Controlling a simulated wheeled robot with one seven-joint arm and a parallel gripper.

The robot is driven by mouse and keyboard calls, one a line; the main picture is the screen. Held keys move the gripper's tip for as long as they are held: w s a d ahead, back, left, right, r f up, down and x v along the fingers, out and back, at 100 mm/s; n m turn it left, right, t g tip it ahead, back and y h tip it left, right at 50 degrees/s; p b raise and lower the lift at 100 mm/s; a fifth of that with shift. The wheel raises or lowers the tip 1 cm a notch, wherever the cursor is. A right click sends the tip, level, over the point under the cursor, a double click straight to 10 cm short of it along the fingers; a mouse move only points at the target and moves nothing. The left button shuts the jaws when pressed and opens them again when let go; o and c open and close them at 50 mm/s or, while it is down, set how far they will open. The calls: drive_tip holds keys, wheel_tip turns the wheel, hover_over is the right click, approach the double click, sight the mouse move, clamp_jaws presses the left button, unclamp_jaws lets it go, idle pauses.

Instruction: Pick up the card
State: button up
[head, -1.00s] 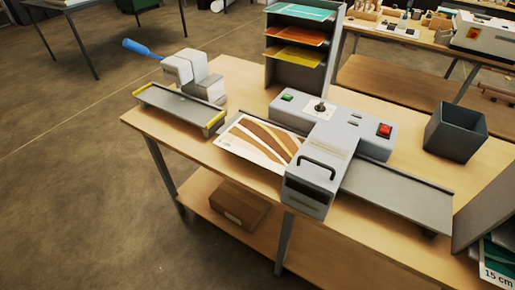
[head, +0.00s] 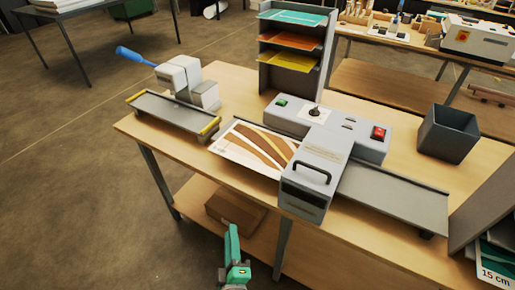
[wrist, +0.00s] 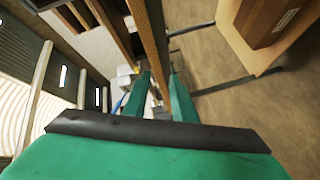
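My green gripper (head: 232,229) shows at the bottom of the head view, below and in front of the table edge, well apart from the card. In the wrist view, the two green fingers of my gripper (wrist: 161,84) stand apart with nothing visible between them. I cannot make out the card in the wrist view.
A trimmer with a blue handle (head: 135,56) stands left of the card. A tiered rack (head: 266,70) is behind, a dark bin (head: 447,133) at right. A brown box (head: 236,208) sits on the lower shelf; it also shows in the wrist view (wrist: 262,22).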

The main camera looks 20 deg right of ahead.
sight(245, 163)
drive_tip(key=shift+w+d+r+n+h, duration=0.5)
drive_tip(key=shift+w+d+r, duration=1.25)
drive_tip(key=shift+w, duration=1.45)
drive_tip(key=shift+w+d+r+n+h, duration=0.3)
drive_tip(key=shift+w+d+r+h, duration=0.6)
drive_tip(key=shift+w+d, duration=1.8)
drive_tip(key=shift+w+d+r+n+h, duration=0.4)
drive_tip(key=shift+w+d+r, duration=1.2)
drive_tip(key=shift+w, duration=2.05)
drive_tip(key=shift+a+r, duration=0.1)
clamp_jaws()
